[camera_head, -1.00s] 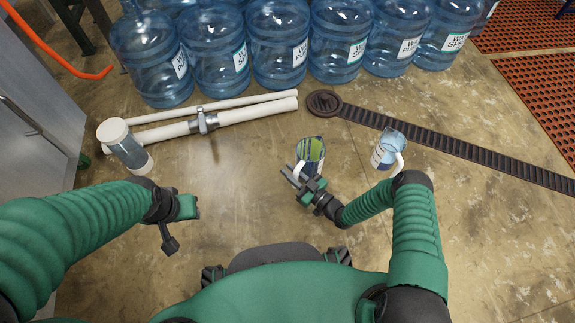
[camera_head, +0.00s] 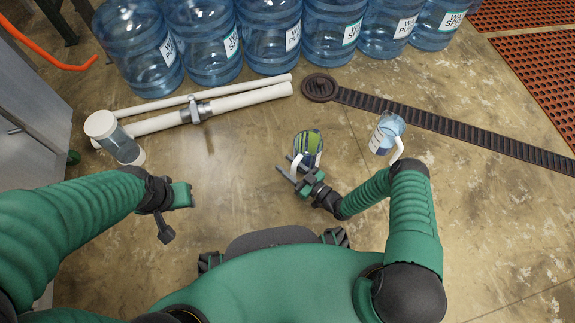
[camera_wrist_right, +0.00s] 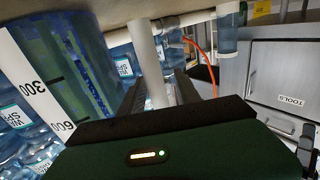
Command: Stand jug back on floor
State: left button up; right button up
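A clear jug with green and blue in it (camera_head: 308,146) is on the floor in front of me; its white handle (camera_head: 295,166) faces my right gripper. My right gripper (camera_head: 290,165) has its fingers apart, around or just beside this handle. In the right wrist view the jug's marked wall (camera_wrist_right: 62,70) fills the left and its white handle (camera_wrist_right: 147,62) stands ahead of my dark fingers. A second, pale blue jug (camera_head: 387,132) with a white handle is to the right. I cannot tell whether either jug stands fully upright. My left gripper (camera_head: 172,212) is open and empty.
Large blue water bottles (camera_head: 272,35) line the back. A dark belt strip (camera_head: 450,120) runs across the right. Grey cabinet (camera_head: 30,135) at far left. Floor between my arms is clear.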

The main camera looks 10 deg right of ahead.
jog(key=p+v, duration=0.5)
jog(key=v, duration=0.7)
jog(key=shift+p, duration=0.3)
jog(key=shift+w, duration=0.1)
